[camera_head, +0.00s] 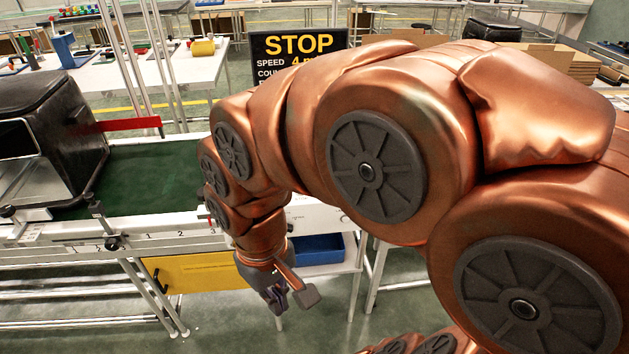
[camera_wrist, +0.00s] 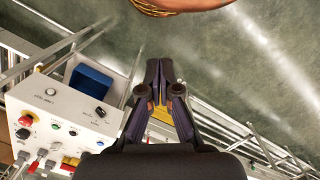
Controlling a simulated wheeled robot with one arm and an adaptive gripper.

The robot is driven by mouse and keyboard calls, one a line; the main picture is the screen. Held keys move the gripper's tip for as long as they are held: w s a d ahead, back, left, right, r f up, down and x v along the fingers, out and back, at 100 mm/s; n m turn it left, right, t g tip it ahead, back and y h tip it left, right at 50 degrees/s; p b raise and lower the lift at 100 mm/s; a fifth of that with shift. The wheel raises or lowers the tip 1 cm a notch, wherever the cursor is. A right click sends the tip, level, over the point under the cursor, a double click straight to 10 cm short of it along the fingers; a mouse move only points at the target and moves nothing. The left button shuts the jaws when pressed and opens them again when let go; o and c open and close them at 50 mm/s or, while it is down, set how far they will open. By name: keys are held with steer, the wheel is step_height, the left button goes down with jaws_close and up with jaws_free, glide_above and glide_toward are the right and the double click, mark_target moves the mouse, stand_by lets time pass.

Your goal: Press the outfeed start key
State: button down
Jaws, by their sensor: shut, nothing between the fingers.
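A white control panel (camera_wrist: 75,116) with several small keys and knobs lies at the left of the wrist view. The labels are too small to read, so I cannot tell which key is the outfeed start key. My gripper (camera_wrist: 159,68) is shut and empty, pointing past the panel's right side, apart from it. In the head view my gripper (camera_head: 284,298) hangs low, in front of the conveyor; my arm hides most of the panel there.
The green conveyor belt (camera_head: 150,180) carries a black machine housing (camera_head: 50,130) at left. A black STOP sign (camera_head: 298,50) stands behind. A blue bin (camera_head: 318,249) sits on a low shelf behind my gripper, and a yellow panel (camera_head: 200,271) hangs below the conveyor.

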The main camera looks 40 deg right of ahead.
steer(key=w+d+r+m+t+b, duration=0.1)
steer(key=w+d, duration=0.5)
steer(key=w, duration=0.2)
steer(key=w+d+r+m+t+b, duration=0.1)
steer(key=w+d+m, duration=0.1)
steer(key=w+d, duration=0.55)
steer(key=w+d+m+t+h, duration=0.1)
steer(key=w+d, duration=0.3)
steer(key=d, duration=0.6)
steer(key=w+d+m+h+b, duration=0.1)
steer(key=w+d+m, duration=0.2)
steer(key=d, duration=0.7)
steer(key=shift+w+d+f+t, duration=0.25)
steer(key=shift+w+f+t, duration=0.15)
steer(key=shift+w+f, duration=0.05)
steer(key=p+x, duration=0.1)
steer(key=x, duration=0.3)
steer(key=p+x, duration=0.1)
steer(key=x, duration=0.7)
steer(key=shift+s+f+p, duration=0.3)
steer(key=shift+f+p, duration=0.1)
steer(key=shift+f, duration=0.7)
